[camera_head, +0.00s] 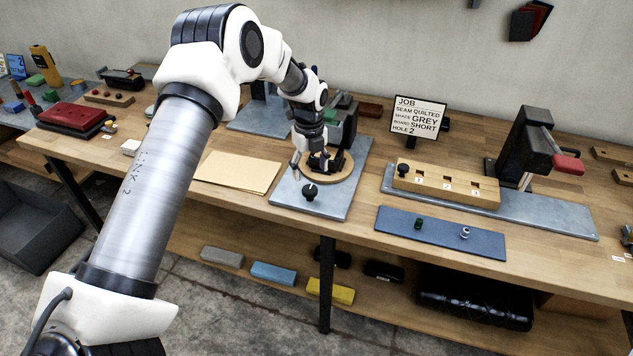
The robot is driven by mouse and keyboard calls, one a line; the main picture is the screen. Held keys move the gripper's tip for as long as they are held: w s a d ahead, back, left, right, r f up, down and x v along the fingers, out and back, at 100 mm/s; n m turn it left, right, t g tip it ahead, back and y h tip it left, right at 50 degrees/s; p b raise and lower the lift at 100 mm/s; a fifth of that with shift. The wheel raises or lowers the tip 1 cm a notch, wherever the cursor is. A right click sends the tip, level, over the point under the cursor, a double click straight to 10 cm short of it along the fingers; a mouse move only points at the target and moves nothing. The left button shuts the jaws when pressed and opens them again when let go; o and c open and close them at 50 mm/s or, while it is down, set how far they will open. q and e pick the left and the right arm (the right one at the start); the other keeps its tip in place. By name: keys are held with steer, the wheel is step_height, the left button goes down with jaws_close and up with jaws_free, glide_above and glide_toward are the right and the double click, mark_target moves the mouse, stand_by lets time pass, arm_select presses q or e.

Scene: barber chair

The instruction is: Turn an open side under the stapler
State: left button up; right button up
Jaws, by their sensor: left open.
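The stapler (348,128), a dark green and black upright machine, stands at the back of a grey metal plate (336,201); my left arm hides part of it. A round wooden disc (343,176) lies on the plate in front of it. My left gripper (319,165), dark and pointing down, is over the left part of the disc and is open. I cannot tell whether its fingers touch anything, or which side of the disc is open. A black knob (310,191) sits on the plate in front of the disc. My right gripper is not in view.
Tan sheets (238,172) lie left of the plate. To the right are a holed wooden block (446,186), a blue mat (440,235) with two small pieces, and a black press (522,143) with a red-handled lever.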

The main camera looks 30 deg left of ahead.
mark_target(310, 189)
arm_select(q)
steer(key=shift+w+a+r, duration=0.1)
step_height(310, 189, down, 7)
steer(key=shift+r+p, duration=0.1)
steer(key=shift+p, duration=1)
steer(key=shift+f, duration=0.3)
steer(key=c, duration=1.1)
